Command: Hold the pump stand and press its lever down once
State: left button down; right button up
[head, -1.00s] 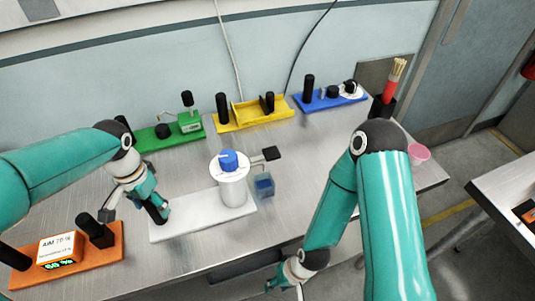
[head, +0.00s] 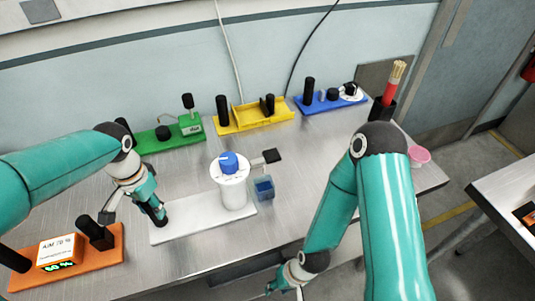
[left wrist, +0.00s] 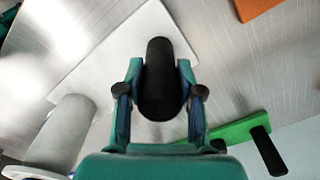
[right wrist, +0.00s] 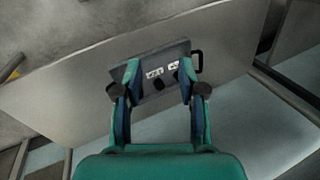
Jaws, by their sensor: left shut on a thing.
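The pump stand has a white base plate (head: 185,228), a white cylinder (head: 233,190) with a blue cap, and a lever ending in a black pad (head: 272,156) that sticks out to the right. The lever is raised. A black upright post (left wrist: 160,75) stands at the base's left end. My left gripper (head: 155,208) is shut on this post, with a finger on each side in the left wrist view. A small blue cup (head: 264,187) stands beside the base, below the lever. My right gripper (right wrist: 158,75) is open and empty, low in front of the table edge.
Green (head: 160,140), yellow (head: 255,117) and blue (head: 330,102) modules line the back of the table. An orange module (head: 100,250) with a display is at the left. A pink cup (head: 419,156) is at the right. The table right of the blue cup is clear.

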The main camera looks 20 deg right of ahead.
dwell(0.4)
jog(key=shift+r, duration=0.15)
jog(key=c, duration=0.5)
jog(key=shift+r, duration=0.25)
jog(key=shift+c, duration=1.1)
jog(key=r+g, duration=0.1)
jog(key=r, duration=0.1)
jog(key=s+a+r+m+g, duration=0.1)
jog(key=r, duration=0.2)
jog(key=s+a+r+g, duration=0.1)
jog(key=r, duration=0.1)
jog(key=shift+s+r, duration=0.1)
jog(key=shift+r, duration=0.1)
grip_shut()
jog(key=w+r+n+t+h, duration=0.1)
jog(key=w+r+n, duration=0.1)
jog(key=w+r, duration=0.7)
jog(key=w+r+n+t, duration=0.1)
jog(key=w+r, duration=0.4)
jog(key=r, duration=0.8)
jog(key=w+d+r+t+h, duration=0.1)
jog(key=w+d+r+t, duration=0.1)
jog(key=r, duration=0.7)
jog(key=w+d+r+t+h, duration=0.1)
jog(key=w+d+r, duration=0.3)
jog(key=r, duration=0.5)
jog(key=shift+d+r+t+h, duration=0.25)
jog(key=shift+d+t+h, duration=0.2)
jog(key=shift+d, duration=0.55)
